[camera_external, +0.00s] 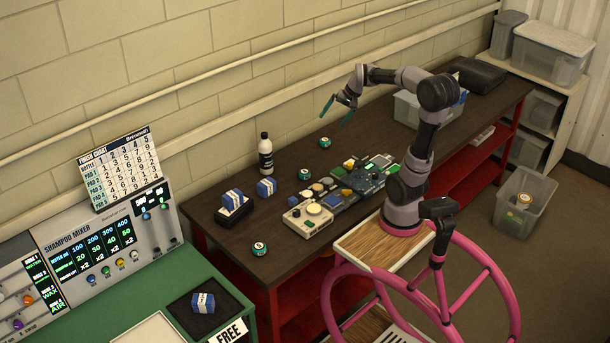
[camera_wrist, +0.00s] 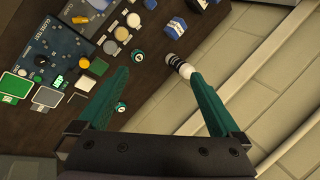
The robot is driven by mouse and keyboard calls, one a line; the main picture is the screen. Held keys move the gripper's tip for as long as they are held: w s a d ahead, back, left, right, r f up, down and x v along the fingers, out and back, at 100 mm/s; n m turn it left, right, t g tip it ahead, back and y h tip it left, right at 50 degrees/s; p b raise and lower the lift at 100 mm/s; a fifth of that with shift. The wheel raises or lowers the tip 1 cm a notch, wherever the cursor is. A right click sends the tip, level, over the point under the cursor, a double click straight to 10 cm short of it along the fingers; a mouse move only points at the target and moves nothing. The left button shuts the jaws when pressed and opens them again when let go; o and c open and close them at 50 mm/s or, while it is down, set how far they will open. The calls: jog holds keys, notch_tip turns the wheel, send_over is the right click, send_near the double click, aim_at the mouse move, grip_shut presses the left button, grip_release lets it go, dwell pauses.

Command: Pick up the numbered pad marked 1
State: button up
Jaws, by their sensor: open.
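Small round dark-green pads with pale numbered tops lie on the dark bench. One (camera_external: 324,142) is near the wall, one (camera_external: 304,174) is near the bottle, and one (camera_external: 259,248) is at the front left edge. Their numbers are too small to read, so I cannot tell which is marked 1. My gripper (camera_external: 337,112) is open and empty above the bench, near the wall-side pad. In the wrist view, its teal fingers (camera_wrist: 158,73) are spread. One pad (camera_wrist: 121,108) shows beside the left finger, and another pad (camera_wrist: 137,54) lies farther off between the fingers.
Blue-and-white blocks (camera_external: 266,187) and a black holder (camera_external: 236,215) are at left. Circuit boards (camera_external: 365,178) and a cream device (camera_external: 308,221) fill the bench front. A clear bin (camera_external: 408,108) stands right. Bench along the wall is mostly bare.

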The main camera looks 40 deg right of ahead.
jog(key=w+d+f+m+y, duration=0.1)
jog(key=w+d+f+m, duration=0.25)
jog(key=w, duration=0.25)
jog(key=w+d+f+m+y, duration=0.1)
jog(key=w+d+f+m, duration=0.15)
jog(key=w+d, duration=0.3)
jog(key=m+t+y, duration=0.2)
jog(key=m+y, duration=0.2)
jog(key=m, duration=0.3)
send_over(327, 144)
jog(key=s, duration=0.6)
notch_tip(327, 144, down, 19)
jog(key=d+f+m+t, duration=0.1)
jog(key=d+f, duration=0.1)
jog(key=f, duration=0.1)
jog(key=d+f+m+t, duration=0.1)
jog(key=d+f+m, duration=0.1)
jog(key=d+f, duration=0.1)
jog(key=d+f+m, duration=0.1)
jog(key=d+f, duration=0.2)
jog(key=f, duration=0.1)
jog(key=shift+f+m+t, duration=0.25)
jog(key=shift+m+t, duration=0.15)
jog(key=x, duration=1)
jog(key=shift+w, duration=0.45)
jog(key=shift+a, duration=0.1)
jog(key=c, duration=1.4)
